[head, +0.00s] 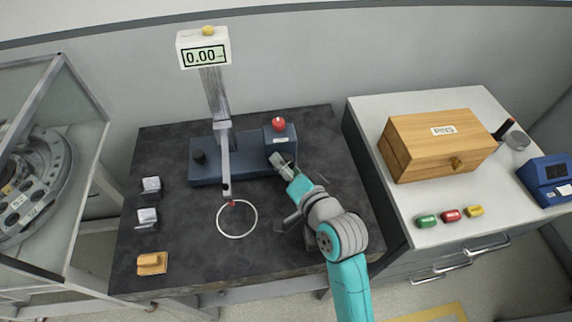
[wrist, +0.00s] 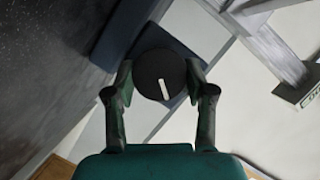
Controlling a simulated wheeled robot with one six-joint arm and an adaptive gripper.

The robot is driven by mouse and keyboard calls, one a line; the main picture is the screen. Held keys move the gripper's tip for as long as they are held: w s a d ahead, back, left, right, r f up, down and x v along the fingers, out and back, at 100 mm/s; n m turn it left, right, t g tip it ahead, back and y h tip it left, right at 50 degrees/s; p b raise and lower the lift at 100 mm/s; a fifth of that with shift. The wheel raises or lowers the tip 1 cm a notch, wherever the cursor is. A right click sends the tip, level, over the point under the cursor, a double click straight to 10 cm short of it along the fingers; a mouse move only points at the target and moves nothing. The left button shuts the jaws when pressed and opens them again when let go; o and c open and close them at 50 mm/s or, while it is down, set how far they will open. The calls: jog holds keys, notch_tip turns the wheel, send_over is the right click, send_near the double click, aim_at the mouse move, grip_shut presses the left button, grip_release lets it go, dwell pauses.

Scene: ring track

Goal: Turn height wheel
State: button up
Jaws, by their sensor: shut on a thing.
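The height wheel (wrist: 152,66) is a round black knob with a white index line, seen face-on in the wrist view. My gripper (wrist: 160,76) has one finger on each side of it and is shut on it. In the head view my gripper (head: 280,162) is at the front of the right end of the dark blue instrument base (head: 207,173). The wheel is hidden there behind my gripper. The display (head: 204,55) on top of the column reads 0.00.
A red knob (head: 278,124) sits on the base's right block, close to my gripper. A thin ring (head: 221,226) is below the instrument arm. Small blocks lie on the left of the dark table. A wooden box (head: 425,152) stands on the right cabinet.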

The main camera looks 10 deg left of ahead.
jog(key=shift+a+n+h, duration=0.1)
jog(key=shift+n+h, duration=0.6)
jog(key=shift+n, duration=0.5)
jog(key=shift+n+h, duration=0.8)
jog(key=shift+n, duration=0.5)
jog(key=o, duration=1.2)
jog(key=shift+c, duration=0.2)
jog(key=shift+r, duration=0.1)
jog(key=shift+s, duration=0.1)
jog(key=v, duration=0.7)
jog(key=shift+s, duration=0.15)
